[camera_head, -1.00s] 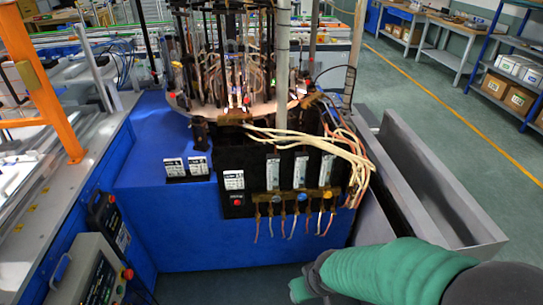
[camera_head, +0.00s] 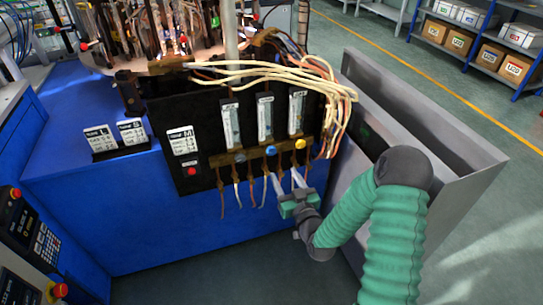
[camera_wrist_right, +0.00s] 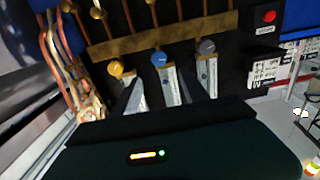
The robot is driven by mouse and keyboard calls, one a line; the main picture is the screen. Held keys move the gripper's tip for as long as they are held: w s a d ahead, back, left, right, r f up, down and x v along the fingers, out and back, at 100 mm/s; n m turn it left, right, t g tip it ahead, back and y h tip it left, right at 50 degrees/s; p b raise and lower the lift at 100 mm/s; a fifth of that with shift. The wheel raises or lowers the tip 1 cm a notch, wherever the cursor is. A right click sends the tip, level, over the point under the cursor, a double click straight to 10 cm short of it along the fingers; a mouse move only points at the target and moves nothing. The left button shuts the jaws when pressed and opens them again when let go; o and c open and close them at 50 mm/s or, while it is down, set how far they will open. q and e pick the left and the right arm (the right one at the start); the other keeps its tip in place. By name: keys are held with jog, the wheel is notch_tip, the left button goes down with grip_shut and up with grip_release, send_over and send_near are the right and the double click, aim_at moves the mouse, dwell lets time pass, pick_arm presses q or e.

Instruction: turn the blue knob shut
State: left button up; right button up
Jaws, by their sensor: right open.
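The blue knob (camera_head: 271,151) is the middle of three knobs on a brass bar across the black panel (camera_head: 203,180), under the middle flow meter (camera_head: 265,118). My right gripper (camera_head: 285,177) is open, its two pale fingers apart and pointing up at the panel just below the blue and yellow knobs. It looks empty; I cannot tell any contact. In the right wrist view, which is upside down, the blue knob (camera_wrist_right: 159,60) is uncovered near the upper middle. My left gripper is out of view.
A yellow knob (camera_head: 300,144) sits right of the blue one and a grey knob (camera_head: 240,157) left. A red button (camera_head: 192,171) is further left. Copper tubes (camera_head: 222,190) hang below the bar. Pale hoses (camera_head: 300,80) cross above. A grey metal trough (camera_head: 430,135) stands at the right.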

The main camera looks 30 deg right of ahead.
aim_at(272, 152)
jog(key=b+x, duration=0.1)
jog(key=x, duration=1.1)
jog(key=shift+d+f+b, duration=0.15)
jog(key=shift+f+b, duration=0.05)
jog(key=shift+b, duration=0.15)
jog(key=shift+s, duration=0.1)
grip_shut()
